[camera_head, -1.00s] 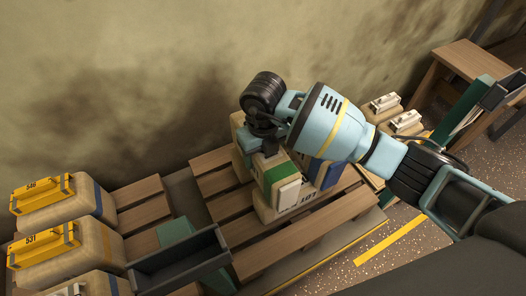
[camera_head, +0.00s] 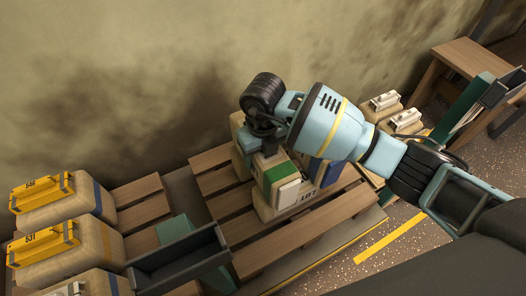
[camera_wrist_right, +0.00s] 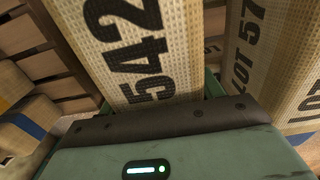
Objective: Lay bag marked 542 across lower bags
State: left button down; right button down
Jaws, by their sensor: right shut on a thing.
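My right gripper (camera_head: 262,160) comes in from the right in the head view and points down over the middle pallet. It is shut on the tan woven bag marked 542; the bag's printed face fills the top middle of the right wrist view (camera_wrist_right: 148,45). In the head view the arm hides much of the bag. A green-banded bag (camera_head: 272,178) shows just below the gripper. Lower bags with LOT print (camera_head: 307,197) lie on the pallet under and beside it. I cannot tell whether the 542 bag touches them. My left gripper is not in view.
The slatted wooden pallet (camera_head: 262,252) has bare boards in front. Bags with yellow tops (camera_head: 42,190) stand at the left. A dark tray-like channel (camera_head: 178,262) stands between. Bags with pale tops (camera_head: 405,122) and a wooden table (camera_head: 470,62) are at the right. A wall runs behind.

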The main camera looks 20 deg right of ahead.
jog(key=shift+w, duration=0.1)
dwell(0.3)
jog(key=shift+c, duration=1.2)
grip_release()
jog(key=shift+o, duration=0.2)
jog(key=shift+s+f, duration=0.2)
jog(key=shift+f, duration=0.05)
notch_tip(320, 180, up, 8)
jog(key=shift+w+r+p, duration=0.1)
jog(key=shift+p, duration=1)
